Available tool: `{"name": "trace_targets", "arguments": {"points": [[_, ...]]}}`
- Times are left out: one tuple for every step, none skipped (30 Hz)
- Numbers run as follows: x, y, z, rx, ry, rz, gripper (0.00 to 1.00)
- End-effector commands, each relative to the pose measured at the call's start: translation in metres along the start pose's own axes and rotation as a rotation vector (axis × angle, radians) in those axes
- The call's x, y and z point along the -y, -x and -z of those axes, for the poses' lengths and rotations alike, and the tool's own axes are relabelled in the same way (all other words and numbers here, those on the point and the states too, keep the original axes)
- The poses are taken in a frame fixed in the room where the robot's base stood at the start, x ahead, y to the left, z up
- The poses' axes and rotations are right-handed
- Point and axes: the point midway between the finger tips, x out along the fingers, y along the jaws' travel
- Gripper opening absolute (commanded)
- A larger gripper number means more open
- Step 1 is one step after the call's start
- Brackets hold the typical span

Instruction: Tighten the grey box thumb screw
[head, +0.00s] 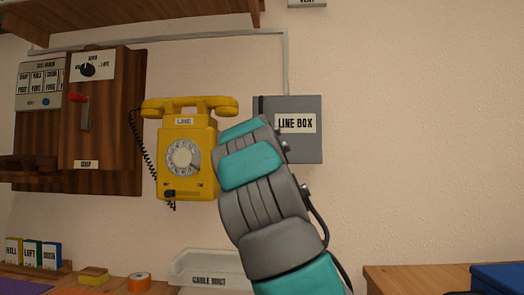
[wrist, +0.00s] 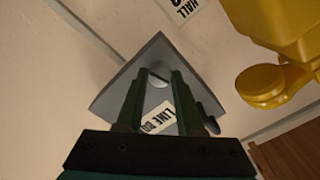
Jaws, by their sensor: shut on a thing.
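The grey line box (head: 309,147) is on the wall in the head view, partly hidden behind my arm. It also shows in the wrist view (wrist: 113,96), turned like a diamond, with its white LINE BOX label (wrist: 160,118) between my fingers. The thumb screw (wrist: 158,81) is a small grey slotted piece on the box face. My gripper (wrist: 158,76) is shut on it, with one dark green finger on each side. The gripper and the screw are hidden behind my arm in the head view.
A yellow dial phone (head: 186,150) hangs just left of the box, close to my arm. A wooden panel (head: 110,130) with a knob and red lever is farther left. A white cable duct tray (head: 212,262) is below. The wall to the right is clear.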

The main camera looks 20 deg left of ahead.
Motion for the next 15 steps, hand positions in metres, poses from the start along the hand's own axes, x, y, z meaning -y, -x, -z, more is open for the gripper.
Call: {"name": "trace_targets", "arguments": {"points": [[0.0002,-0.0011,-0.0014,0.004,-0.031,0.001,0.00],[0.0004,-0.0009,-0.0014,0.004,-0.050,0.001,0.00],[0.0004,-0.0006,-0.0008,0.003,-0.071,0.001,0.00],[0.0002,-0.0005,-0.0005,0.002,-0.087,0.000,0.00],[0.0002,-0.0004,-0.0004,0.002,-0.100,0.000,0.00],[0.0001,-0.0003,-0.0006,0.002,-0.117,-0.001,0.00],[0.0001,-0.0003,-0.0009,0.003,-0.129,-0.001,0.00],[0.0001,-0.0002,-0.0010,0.003,-0.139,-0.002,0.00],[0.0000,-0.0002,-0.0012,0.003,-0.151,-0.002,0.00],[-0.0001,-0.0002,-0.0012,0.003,-0.159,-0.002,0.00],[-0.0002,-0.0001,-0.0012,0.003,-0.166,-0.002,0.00],[-0.0004,-0.0002,-0.0012,0.002,-0.174,-0.003,0.00],[-0.0005,-0.0003,-0.0010,0.002,-0.178,-0.003,0.00],[-0.0006,-0.0003,-0.0010,0.002,-0.182,-0.003,0.00],[-0.0007,-0.0003,-0.0010,0.002,-0.187,-0.003,0.00]]}}
